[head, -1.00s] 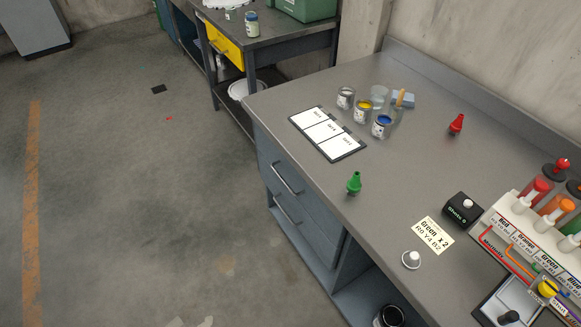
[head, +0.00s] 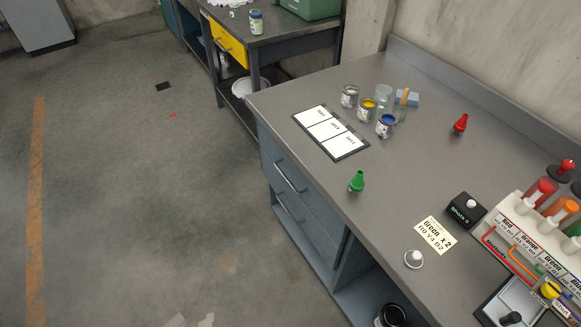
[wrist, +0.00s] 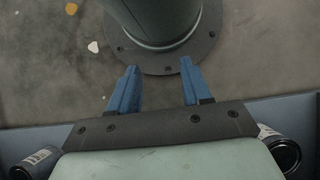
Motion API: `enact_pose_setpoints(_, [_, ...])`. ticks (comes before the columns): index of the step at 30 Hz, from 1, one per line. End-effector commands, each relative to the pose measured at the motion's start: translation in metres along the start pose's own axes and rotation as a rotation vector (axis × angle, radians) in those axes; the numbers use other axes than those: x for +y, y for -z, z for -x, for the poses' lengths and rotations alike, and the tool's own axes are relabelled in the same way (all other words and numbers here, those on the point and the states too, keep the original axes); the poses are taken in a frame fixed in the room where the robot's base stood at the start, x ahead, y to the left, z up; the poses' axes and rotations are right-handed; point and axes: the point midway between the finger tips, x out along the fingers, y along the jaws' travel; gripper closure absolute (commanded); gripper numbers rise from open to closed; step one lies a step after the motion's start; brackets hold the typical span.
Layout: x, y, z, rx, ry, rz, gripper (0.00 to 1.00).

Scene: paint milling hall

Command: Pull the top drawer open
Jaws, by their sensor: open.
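The top drawer (head: 272,158) is in the blue-grey bench at the centre of the head view, just under the worktop. Its front looks flush with the bench, so it appears shut. Its bar handle (head: 289,177) runs along the front. A second drawer with a similar handle (head: 290,209) sits below it. My gripper (wrist: 154,88) shows only in the wrist view, with its two blue fingers apart and nothing between them. Neither drawer handle can be made out in the wrist view, and my gripper is out of the head view.
On the worktop (head: 390,190) stand a green bottle (head: 357,182), paint jars (head: 367,110), a three-panel board (head: 331,131), a card (head: 435,235) and a rack of coloured tubes (head: 530,218). An open shelf with a dark can (head: 392,315) is right of the drawers.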

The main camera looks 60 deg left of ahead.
Motion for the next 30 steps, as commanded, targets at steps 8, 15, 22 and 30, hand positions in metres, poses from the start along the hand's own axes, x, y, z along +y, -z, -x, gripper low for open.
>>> enact_pose_setpoints(8, [-0.012,0.000,0.000,0.000,-0.033,0.049,0.70])
enact_pose_setpoints(15, [-0.041,0.001,0.004,0.012,-0.109,0.165,0.70])
enact_pose_setpoints(22, [-0.073,0.005,0.011,0.037,-0.181,0.281,0.70])
enact_pose_setpoints(30, [-0.117,0.009,0.017,0.071,-0.260,0.419,0.70])
